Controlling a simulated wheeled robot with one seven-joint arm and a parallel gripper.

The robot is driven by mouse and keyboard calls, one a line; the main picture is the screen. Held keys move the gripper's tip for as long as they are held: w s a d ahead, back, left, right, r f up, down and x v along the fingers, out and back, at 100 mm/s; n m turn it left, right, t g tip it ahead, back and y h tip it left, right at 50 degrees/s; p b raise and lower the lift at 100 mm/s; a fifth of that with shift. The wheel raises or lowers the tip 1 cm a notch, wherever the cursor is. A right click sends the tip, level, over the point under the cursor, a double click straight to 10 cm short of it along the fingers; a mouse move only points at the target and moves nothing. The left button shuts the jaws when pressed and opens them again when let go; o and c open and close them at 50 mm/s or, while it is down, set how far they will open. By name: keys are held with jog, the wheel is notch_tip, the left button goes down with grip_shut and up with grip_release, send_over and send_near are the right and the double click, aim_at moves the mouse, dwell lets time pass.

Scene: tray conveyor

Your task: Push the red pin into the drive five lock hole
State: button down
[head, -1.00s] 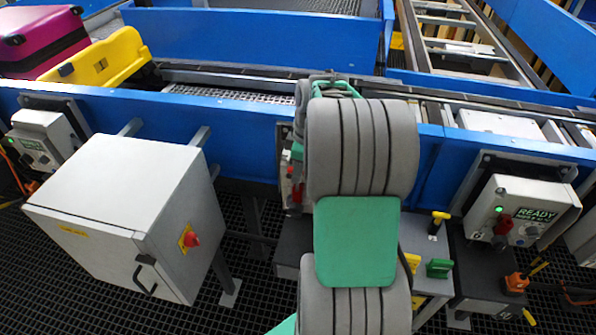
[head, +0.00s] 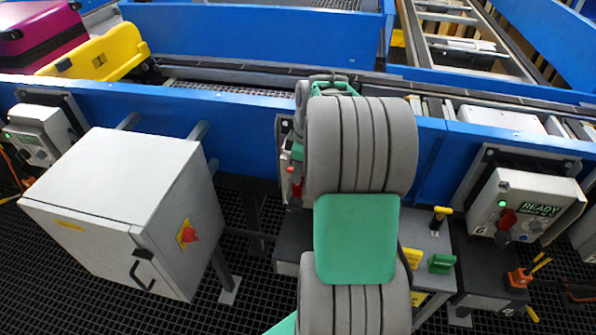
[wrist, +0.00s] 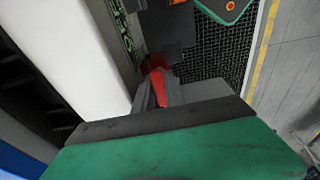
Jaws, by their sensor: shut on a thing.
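My gripper (wrist: 161,95) shows in the wrist view, its grey fingers shut on a red pin (wrist: 158,78). The red piece sits beside a pale box (wrist: 85,50) with sideways green-and-black lettering, likely the drive five unit. I cannot tell whether the pin touches it. The lock hole is not visible. In the head view my arm hides the gripper and most of that unit. Only a narrow strip of the unit, with red parts (head: 296,188), shows left of my arm.
A grey cabinet (head: 105,205) with a red knob stands at the left. Drive box 6 (head: 527,205), with a READY label, is at the right. A blue conveyor rail (head: 240,130) runs behind.

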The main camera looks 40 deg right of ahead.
jog(key=shift+f+b, duration=0.4)
jog(key=shift+f, duration=0.2)
jog(key=c, duration=1.3)
grip_release()
jog(key=shift+r, duration=0.1)
jog(key=r, duration=0.5)
jog(key=s+r, duration=0.1)
jog(key=r, duration=0.1)
jog(key=shift+d+r, duration=0.35)
jog(key=shift+d, duration=0.05)
jog(key=shift+f, duration=0.1)
